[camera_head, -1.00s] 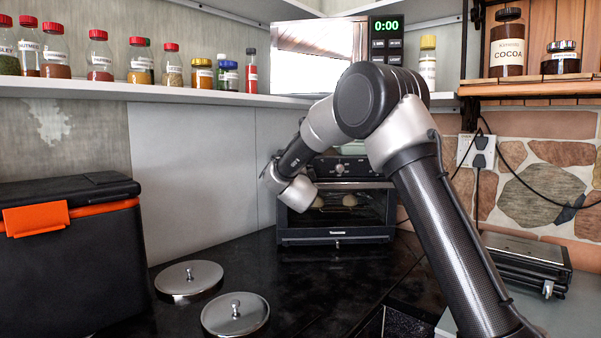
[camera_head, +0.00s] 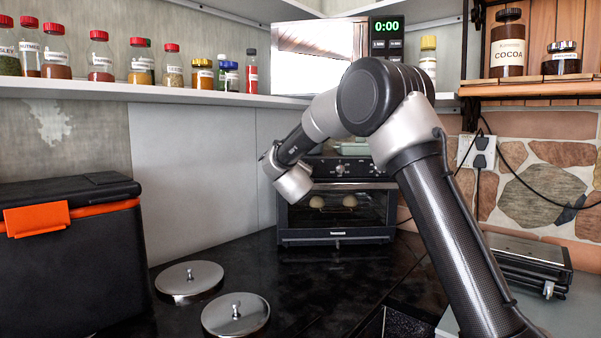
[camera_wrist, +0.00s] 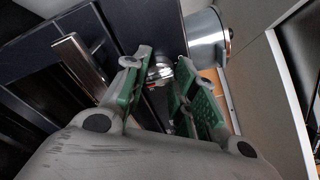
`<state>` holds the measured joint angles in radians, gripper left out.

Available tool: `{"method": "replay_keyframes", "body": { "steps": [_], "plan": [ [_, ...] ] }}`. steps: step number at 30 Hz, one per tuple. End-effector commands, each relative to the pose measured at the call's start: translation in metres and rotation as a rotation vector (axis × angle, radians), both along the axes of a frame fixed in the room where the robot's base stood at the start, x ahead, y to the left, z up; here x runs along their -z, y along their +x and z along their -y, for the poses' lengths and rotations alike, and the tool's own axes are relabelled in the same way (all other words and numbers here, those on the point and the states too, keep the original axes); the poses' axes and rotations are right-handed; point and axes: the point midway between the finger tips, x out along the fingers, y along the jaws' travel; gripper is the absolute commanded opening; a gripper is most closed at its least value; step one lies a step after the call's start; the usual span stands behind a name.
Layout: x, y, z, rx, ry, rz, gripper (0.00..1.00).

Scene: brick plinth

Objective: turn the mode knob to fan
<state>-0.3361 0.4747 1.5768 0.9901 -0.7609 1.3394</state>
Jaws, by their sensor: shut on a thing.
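The toaster oven (camera_head: 335,236) stands at the back of the dark counter, with round knobs (camera_head: 340,168) along its upper front panel. In the wrist view, my gripper (camera_wrist: 160,88) has its green-padded fingers on either side of a small silver knob (camera_wrist: 160,71) and is shut on it. A larger silver cylinder (camera_wrist: 207,40), possibly another knob, sticks out to the right of the fingers. The oven's door handle (camera_wrist: 78,62) is to their left. In the head view my arm hides the fingers and the held knob. No knob labels or settings are readable.
Two round metal lids (camera_head: 189,279) lie on the counter at front left. A black box with an orange latch (camera_head: 65,250) stands far left. A shelf of spice jars (camera_head: 140,68) runs above. A flat grill (camera_head: 525,258) is at right.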

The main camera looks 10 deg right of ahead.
Motion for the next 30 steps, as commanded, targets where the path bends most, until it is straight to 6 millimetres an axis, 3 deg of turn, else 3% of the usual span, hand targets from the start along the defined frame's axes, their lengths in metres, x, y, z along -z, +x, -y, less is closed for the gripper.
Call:
{"method": "replay_keyframes", "body": {
  "steps": [15,30],
  "plan": [
    [0.0026,-0.0005,0.0014,0.004,0.4,0.058,0.03],
    [0.0038,-0.0006,0.0009,0.003,0.522,0.075,0.03]
  ]
}}
